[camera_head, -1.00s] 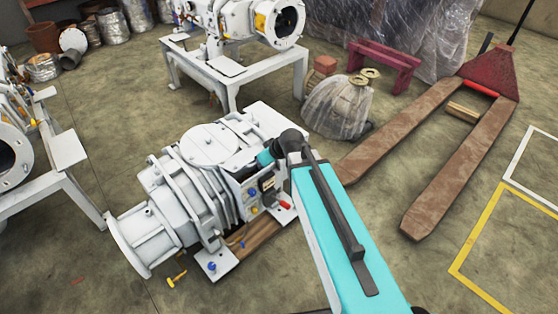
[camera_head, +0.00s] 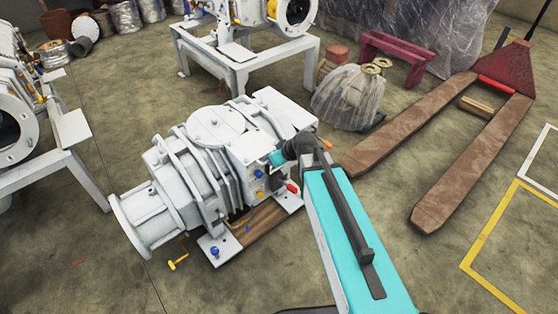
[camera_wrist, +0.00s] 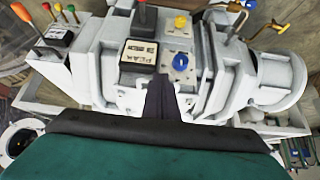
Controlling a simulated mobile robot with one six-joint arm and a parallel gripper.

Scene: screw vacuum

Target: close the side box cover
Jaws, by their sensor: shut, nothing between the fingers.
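A white vacuum pump unit (camera_head: 207,130) lies on a wooden base on the floor, left of my arm. Its side has a box with colored knobs and a label. The wrist view shows a black-and-white label plate (camera_wrist: 139,52) and a blue ring knob (camera_wrist: 180,62) on this side. I cannot clearly pick out the side box cover or its angle; my arm hides part of that area. My gripper (camera_head: 275,158) is at the pump's knobbed side. Its dark fingers (camera_wrist: 161,98) are together and empty, in front of the white housing below the label; contact is unclear.
A brown pallet jack (camera_head: 440,150) and a plastic-wrapped bundle (camera_head: 345,97) stand to the right and behind. A white stand (camera_head: 240,68) with another machine is at the back.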

